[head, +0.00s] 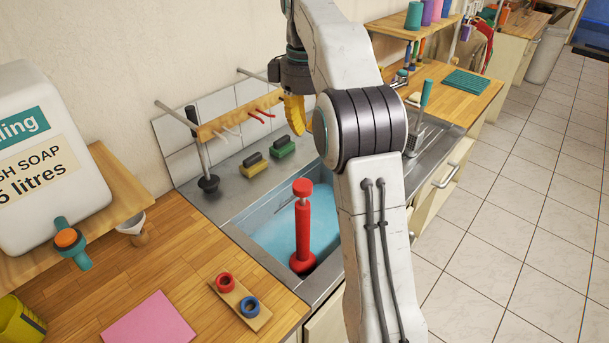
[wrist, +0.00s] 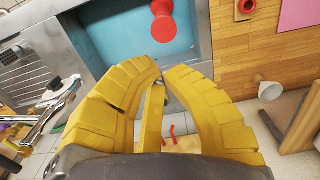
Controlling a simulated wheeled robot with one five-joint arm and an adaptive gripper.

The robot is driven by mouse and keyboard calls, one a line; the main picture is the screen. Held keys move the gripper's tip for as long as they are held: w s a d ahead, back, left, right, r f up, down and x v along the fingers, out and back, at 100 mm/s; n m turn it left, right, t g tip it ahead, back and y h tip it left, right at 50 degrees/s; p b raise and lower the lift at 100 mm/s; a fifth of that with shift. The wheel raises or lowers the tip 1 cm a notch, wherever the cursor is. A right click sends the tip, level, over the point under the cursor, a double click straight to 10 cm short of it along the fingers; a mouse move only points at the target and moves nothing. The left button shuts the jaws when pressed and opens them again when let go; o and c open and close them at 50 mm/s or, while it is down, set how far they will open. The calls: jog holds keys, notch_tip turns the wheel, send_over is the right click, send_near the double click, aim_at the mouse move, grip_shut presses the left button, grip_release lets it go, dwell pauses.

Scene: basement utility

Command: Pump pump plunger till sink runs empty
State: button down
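The red pump (head: 302,230) stands upright in the sink (head: 245,211), with a round knob on its plunger (head: 302,190) and a wide foot. Blue water (head: 270,232) lies in the basin around it. In the wrist view the pump (wrist: 163,22) is at the top, seen from above, with the water (wrist: 120,30) beside it. My yellow gripper (head: 295,125) hangs beyond the pump, above the sink's back edge, apart from the plunger. In the wrist view my gripper (wrist: 163,70) has its fingertips nearly together, with no object seen between them. My arm hides the sink's right part.
A large soap container (head: 45,160) stands at left. A board with two rings (head: 240,303) and a pink sheet (head: 150,320) lie on the front counter.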

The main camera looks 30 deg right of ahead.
aim_at(304, 183)
notch_tip(304, 183, down, 14)
jog(key=b, duration=0.2)
jog(key=shift+b, duration=0.4)
dwell(0.4)
notch_tip(304, 183, down, 4)
jog(key=b, duration=0.2)
jog(key=shift+f+b, duration=0.25)
jog(key=shift+b, duration=0.15)
jog(key=shift+r, duration=0.2)
jog(key=shift+r+p, duration=0.3)
jog(key=shift+p, duration=0.15)
notch_tip(304, 183, up, 13)
jog(key=p, duration=0.3)
jog(key=shift+r+p, duration=0.15)
jog(key=shift+p, duration=0.25)
